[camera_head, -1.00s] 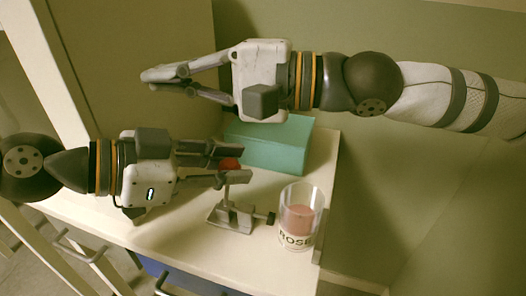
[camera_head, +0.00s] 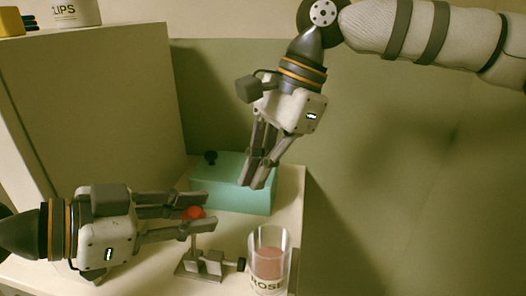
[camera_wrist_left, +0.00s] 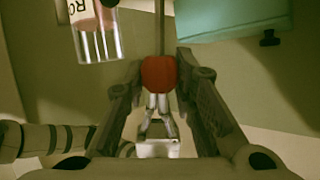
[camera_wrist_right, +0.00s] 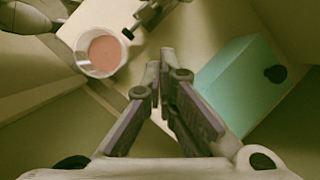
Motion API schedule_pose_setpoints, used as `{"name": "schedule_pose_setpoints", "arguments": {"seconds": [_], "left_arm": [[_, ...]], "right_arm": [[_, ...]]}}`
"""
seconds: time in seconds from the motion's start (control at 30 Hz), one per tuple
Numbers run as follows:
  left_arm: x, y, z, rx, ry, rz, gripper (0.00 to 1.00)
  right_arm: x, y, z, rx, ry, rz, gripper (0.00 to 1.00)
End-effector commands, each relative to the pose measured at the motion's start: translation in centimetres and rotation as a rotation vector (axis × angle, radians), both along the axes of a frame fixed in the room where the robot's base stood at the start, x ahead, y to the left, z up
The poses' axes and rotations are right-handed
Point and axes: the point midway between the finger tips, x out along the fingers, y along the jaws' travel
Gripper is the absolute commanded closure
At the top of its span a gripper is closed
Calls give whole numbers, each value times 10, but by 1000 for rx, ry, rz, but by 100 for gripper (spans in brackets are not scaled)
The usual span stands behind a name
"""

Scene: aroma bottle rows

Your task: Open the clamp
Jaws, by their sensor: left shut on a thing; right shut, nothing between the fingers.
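The clamp is a grey metal stand (camera_head: 205,262) with a thin upright post, a red knob (camera_head: 193,213) on top and a black side knob (camera_head: 241,264). My left gripper (camera_head: 207,214) is shut on the red knob, which sits between its fingers in the left wrist view (camera_wrist_left: 159,74). My right gripper (camera_head: 258,187) is shut and empty, pointing down in front of the teal box. The right wrist view shows its fingertips (camera_wrist_right: 160,62) together, with part of the clamp (camera_wrist_right: 150,12) at the top edge.
A glass jar (camera_head: 268,262) with pink contents and a ROSE label stands right of the clamp, close to its black knob. A teal box (camera_head: 232,183) with a small black knob stands behind. A tall cabinet (camera_head: 90,100) bounds the left side.

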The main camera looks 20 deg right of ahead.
Motion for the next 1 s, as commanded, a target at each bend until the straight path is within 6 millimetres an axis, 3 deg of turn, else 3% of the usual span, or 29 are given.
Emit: {"name": "schedule_pose_setpoints", "arguments": {"seconds": [0.17,0.4,0.83,1.0], "left_arm": [[0,0,0,0,1,-1,100],[0,0,0,0,1,-1,100],[0,0,0,0,1,-1,100],[0,0,0,0,1,-1,100]], "right_arm": [[1,15,-36,-1,4,3,100],[-5,47,-30,-1,-2,2,100],[-6,54,-29,0,-1,1,100],[-4,67,-25,2,-1,2,100]]}}
